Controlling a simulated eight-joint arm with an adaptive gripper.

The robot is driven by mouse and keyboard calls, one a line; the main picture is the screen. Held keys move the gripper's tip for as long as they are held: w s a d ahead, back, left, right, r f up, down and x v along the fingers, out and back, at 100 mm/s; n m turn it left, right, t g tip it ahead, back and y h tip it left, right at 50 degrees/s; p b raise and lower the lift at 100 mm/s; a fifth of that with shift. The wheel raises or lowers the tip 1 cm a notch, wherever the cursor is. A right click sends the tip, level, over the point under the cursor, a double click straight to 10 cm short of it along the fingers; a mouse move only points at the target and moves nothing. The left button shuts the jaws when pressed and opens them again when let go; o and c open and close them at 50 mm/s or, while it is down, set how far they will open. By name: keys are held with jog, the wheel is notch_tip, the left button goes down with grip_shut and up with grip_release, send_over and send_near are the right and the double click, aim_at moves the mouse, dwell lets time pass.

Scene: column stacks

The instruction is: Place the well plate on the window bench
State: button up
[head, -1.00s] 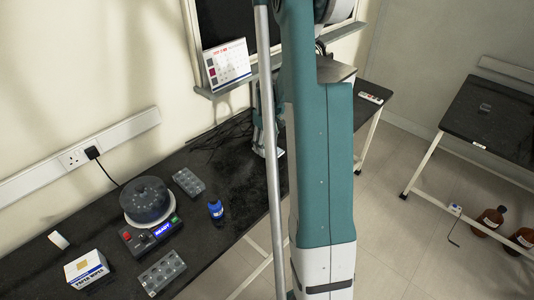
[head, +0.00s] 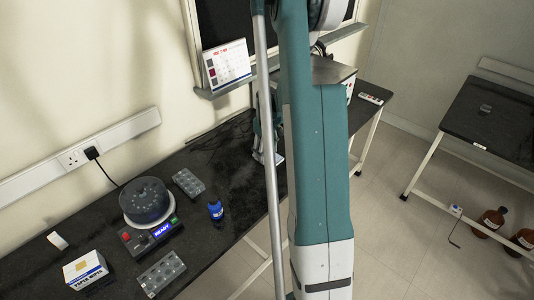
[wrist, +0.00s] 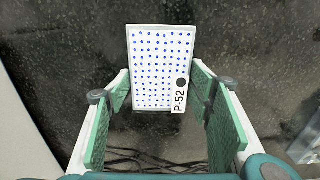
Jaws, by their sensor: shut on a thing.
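The well plate (wrist: 158,50) is a white rectangle with rows of blue dots and a "P-52" label. In the wrist view it sits between the tips of my gripper (wrist: 159,94), whose green-padded fingers are shut on its sides. Dark speckled bench top shows below the plate; I cannot tell whether the plate touches it. In the head view my arm hides the plate. A long black bench (head: 222,172) runs along the wall under a dark framed window or board (head: 225,25).
On the bench are a round device with a "READY" display (head: 147,205), two grey well racks (head: 188,183), a blue bottle (head: 215,210) and a paper wipes box (head: 86,269). Dark cables (wrist: 150,160) lie near the gripper. Another black bench (head: 490,115) stands right, with brown bottles (head: 488,222) on the floor.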

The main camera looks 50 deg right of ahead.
aim_at(267, 154)
jog(key=shift+f, duration=0.1)
jog(key=o, duration=0.9)
jog(key=shift+r+p, duration=0.75)
jog(key=shift+r, duration=5.4)
jog(key=shift+a, duration=0.1)
